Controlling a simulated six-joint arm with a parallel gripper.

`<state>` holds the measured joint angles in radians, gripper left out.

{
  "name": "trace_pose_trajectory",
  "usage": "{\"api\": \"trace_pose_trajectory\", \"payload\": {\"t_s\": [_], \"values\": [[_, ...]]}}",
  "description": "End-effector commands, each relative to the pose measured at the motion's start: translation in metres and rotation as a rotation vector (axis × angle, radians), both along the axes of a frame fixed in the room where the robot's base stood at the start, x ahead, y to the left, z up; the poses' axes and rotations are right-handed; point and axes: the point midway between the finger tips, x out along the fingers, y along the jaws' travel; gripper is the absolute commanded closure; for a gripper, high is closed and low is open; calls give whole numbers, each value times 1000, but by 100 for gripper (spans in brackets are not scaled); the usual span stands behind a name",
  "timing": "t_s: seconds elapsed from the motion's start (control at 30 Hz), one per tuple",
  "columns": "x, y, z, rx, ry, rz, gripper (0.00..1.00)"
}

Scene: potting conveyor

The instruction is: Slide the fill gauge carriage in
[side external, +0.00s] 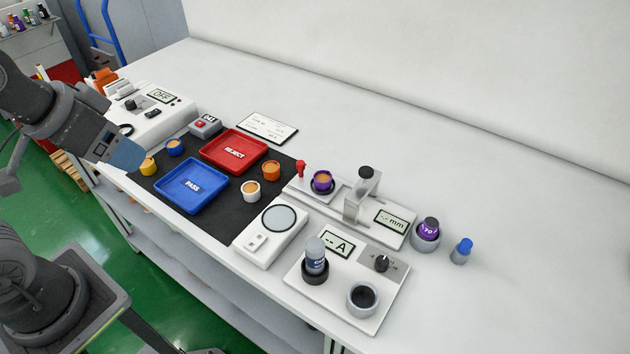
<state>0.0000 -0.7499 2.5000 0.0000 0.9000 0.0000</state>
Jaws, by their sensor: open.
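The fill gauge (408,237) is a long white unit with an "mm" display showing dashes, right of centre. A grey bracket with a black knob (366,172) stands on it. At its left end is a light plate, apparently the carriage (334,194), with a red knob (301,167) on its left. A purple cup with an orange-tan top (322,181) sits on this plate, left of the bracket and apart from it. My gripper (126,158) is at the far left, above the bench's front edge, well away from the gauge. Its fingers are hard to make out.
A blue PASS tray (190,207), red REJECT tray (212,160) and several small cups lie on a black mat. A round-plate unit (250,246) and an "A" meter unit (371,315) stand in front of the gauge. The back of the bench is clear.

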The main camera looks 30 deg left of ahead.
Motion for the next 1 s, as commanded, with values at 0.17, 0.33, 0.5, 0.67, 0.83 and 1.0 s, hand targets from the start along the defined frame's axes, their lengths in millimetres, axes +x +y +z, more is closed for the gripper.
{"api": "trace_pose_trajectory", "payload": {"t_s": [0.17, 0.33, 0.5, 0.67, 0.83, 1.0], "values": [[0, 0, 0, 0, 0, 0, 35], [0, 0, 0, 0, 0, 0, 35], [1, 0, 0, 1, 1, -2, 41], [18, -3, 11, 16, 33, -43, 53], [66, -12, 29, 58, 113, -161, 53], [125, -25, 34, 100, 200, -301, 53]]}}
